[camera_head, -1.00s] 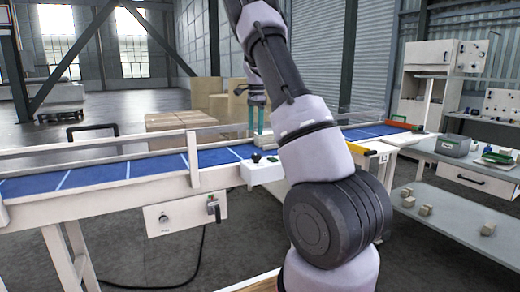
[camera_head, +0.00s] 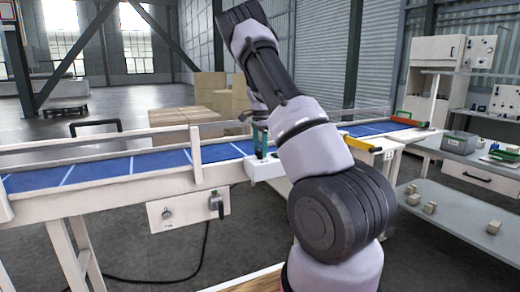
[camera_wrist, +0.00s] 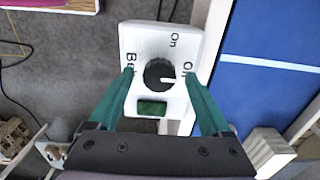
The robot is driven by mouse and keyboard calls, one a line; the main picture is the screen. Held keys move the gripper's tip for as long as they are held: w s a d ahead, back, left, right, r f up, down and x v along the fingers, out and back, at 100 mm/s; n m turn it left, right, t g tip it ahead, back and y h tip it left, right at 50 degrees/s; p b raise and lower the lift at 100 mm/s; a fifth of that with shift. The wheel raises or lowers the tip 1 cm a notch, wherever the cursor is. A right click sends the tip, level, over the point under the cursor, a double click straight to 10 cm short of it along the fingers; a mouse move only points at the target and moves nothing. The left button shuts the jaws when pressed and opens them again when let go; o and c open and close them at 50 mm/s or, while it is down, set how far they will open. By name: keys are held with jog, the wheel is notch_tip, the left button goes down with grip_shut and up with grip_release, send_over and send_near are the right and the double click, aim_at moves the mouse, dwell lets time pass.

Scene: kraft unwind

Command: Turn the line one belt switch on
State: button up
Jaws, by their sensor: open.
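The belt switch is a black round knob (camera_wrist: 159,75) on a white box (camera_wrist: 140,40), with a green window (camera_wrist: 152,107) below it. Its white pointer line points right, toward a partly covered label that seems to read "Off"; "On" is printed above right. In the head view the white box (camera_head: 262,170) sits at the front edge of the conveyor. My gripper (camera_wrist: 157,74) is open, its two teal fingers on either side of the knob; I cannot tell whether they touch it. In the head view my gripper (camera_head: 262,142) is over the box, partly hidden by my arm.
The blue belt (camera_head: 120,168) runs across behind the box, with a rail along its far side. A lower panel (camera_head: 188,208) with a knob and a lever hangs under the conveyor front. Cardboard boxes (camera_head: 185,115) stand behind; a workbench (camera_head: 480,160) is at right.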

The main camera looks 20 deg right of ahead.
grip_shut()
